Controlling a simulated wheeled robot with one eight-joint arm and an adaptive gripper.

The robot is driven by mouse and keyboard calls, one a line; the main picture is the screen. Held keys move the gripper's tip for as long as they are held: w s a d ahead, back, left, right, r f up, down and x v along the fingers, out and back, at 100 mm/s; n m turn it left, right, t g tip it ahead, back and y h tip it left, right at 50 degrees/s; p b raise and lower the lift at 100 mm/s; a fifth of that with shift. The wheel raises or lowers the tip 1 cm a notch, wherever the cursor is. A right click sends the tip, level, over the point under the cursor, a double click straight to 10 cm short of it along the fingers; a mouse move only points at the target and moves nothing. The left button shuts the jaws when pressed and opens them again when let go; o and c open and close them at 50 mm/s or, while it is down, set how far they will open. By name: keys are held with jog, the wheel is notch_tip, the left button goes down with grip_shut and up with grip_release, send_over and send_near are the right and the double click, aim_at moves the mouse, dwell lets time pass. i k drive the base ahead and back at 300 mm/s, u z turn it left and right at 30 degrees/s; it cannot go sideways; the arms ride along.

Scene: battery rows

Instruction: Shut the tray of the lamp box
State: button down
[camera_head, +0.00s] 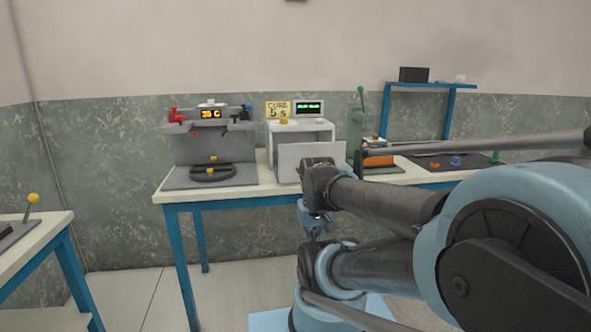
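The lamp box (302,128) is a white box on the long table, with a yellow "CURE 5 s" sign and a small green-lit display on top. A pale grey upright panel (298,163), seemingly the tray's front, stands in front of the box and covers the lower part of its opening. The panel looks forward of the box; the tray's floor is hidden behind it. My gripper (314,236) hangs pointing down in front of the table, below and right of the panel and apart from it. It is small and dark, so its finger opening is unclear.
Left of the box stands a grey station (212,150) with a "35 C" display and a black ring. Right of it are a green lever press (355,130) and a dark mat (460,162) with small coloured parts. My arm covers the right foreground. Another table (40,232) stands left.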

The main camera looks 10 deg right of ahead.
aim_at(290, 155)
jog(key=u, duration=1.35)
jog(key=k, duration=1.8)
jog(key=z, duration=1.35)
jog(key=i, duration=1)
jog(key=u, duration=0.05)
